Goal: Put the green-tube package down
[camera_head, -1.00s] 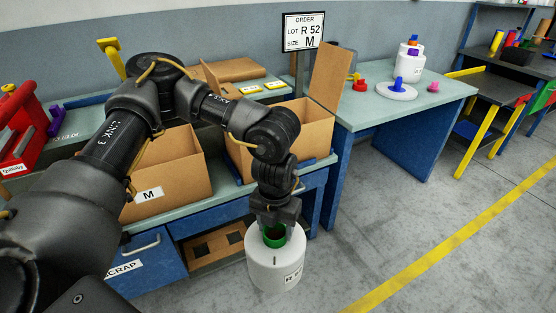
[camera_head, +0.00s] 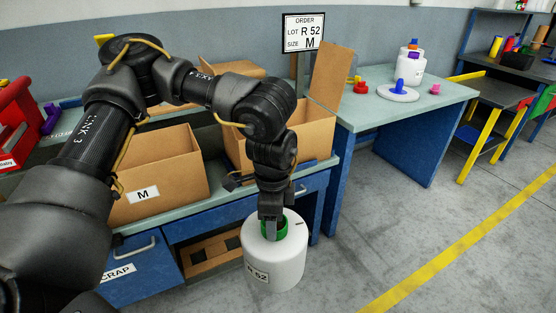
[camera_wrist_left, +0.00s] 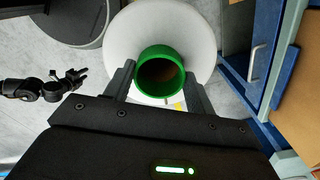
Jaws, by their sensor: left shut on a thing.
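The green-tube package is a white cylinder (camera_head: 288,262) with a green tube (camera_head: 281,229) at its top and an R 52 label on its side. It hangs upright in front of the bench; its underside is hidden. My left gripper (camera_head: 271,229) is shut on the green tube from above. In the left wrist view, the fingers (camera_wrist_left: 157,88) lie on either side of the green tube rim (camera_wrist_left: 162,52), with the white top (camera_wrist_left: 205,40) behind it. My right gripper (camera_wrist_left: 76,79) shows small at the left of that view; its jaw state is unclear.
An open box marked M (camera_head: 160,197) and another open carton (camera_head: 312,135) stand on the bench. A side table (camera_head: 430,100) holds a white bobbin and coloured pieces. The floor (camera_head: 400,235) at the right is clear.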

